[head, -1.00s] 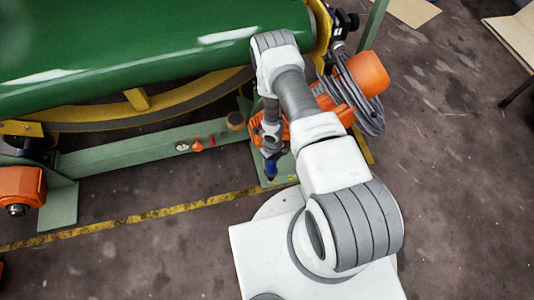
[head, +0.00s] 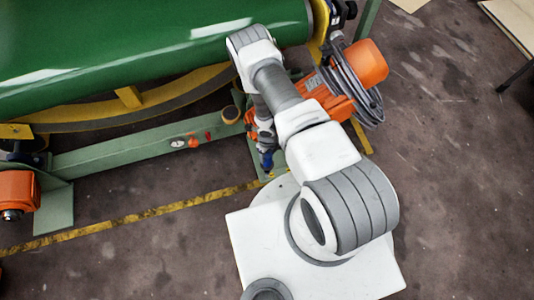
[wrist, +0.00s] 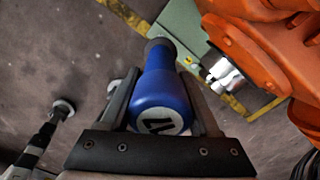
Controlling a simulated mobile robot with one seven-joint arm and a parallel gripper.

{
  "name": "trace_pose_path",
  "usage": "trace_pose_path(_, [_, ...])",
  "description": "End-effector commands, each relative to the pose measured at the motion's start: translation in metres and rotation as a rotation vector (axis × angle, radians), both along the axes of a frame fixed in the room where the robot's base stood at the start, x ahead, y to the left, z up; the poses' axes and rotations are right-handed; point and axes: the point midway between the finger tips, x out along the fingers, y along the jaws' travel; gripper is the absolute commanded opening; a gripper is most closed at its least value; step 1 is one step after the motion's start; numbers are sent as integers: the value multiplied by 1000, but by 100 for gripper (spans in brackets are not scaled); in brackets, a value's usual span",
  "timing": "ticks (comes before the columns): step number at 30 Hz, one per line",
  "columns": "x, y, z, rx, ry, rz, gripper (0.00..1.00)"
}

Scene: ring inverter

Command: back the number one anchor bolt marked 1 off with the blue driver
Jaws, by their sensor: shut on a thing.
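The blue driver (wrist: 160,102) is held in my gripper (wrist: 163,85), its butt end with a dark mark facing the wrist camera and its shaft pointing away toward the floor. In the head view the driver (head: 267,160) shows small below my gripper, over the green foot plate (head: 265,175) of the frame. The green plate (wrist: 183,38) also shows beyond the driver in the wrist view, with a small yellow mark on it. The number one anchor bolt cannot be made out; the driver and my gripper cover that spot. I cannot tell whether the driver's tip touches it.
An orange motor (head: 360,65) with coiled grey cable stands close right of my arm; its orange housing (wrist: 275,50) and metal shaft crowd the wrist view's right. A large green drum (head: 140,50) lies behind. A yellow floor line (head: 130,220) crosses open floor in front.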

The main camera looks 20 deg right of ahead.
Motion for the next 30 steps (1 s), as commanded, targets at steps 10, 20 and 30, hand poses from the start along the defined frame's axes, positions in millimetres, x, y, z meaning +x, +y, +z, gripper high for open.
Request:
trace_pose_path(10, [1,0,-30,1,-1,1,0])
trace_pose_path(20, [1,0,-59,0,-2,1,0])
trace_pose_path(30, [1,0,-62,0,-2,0,0])
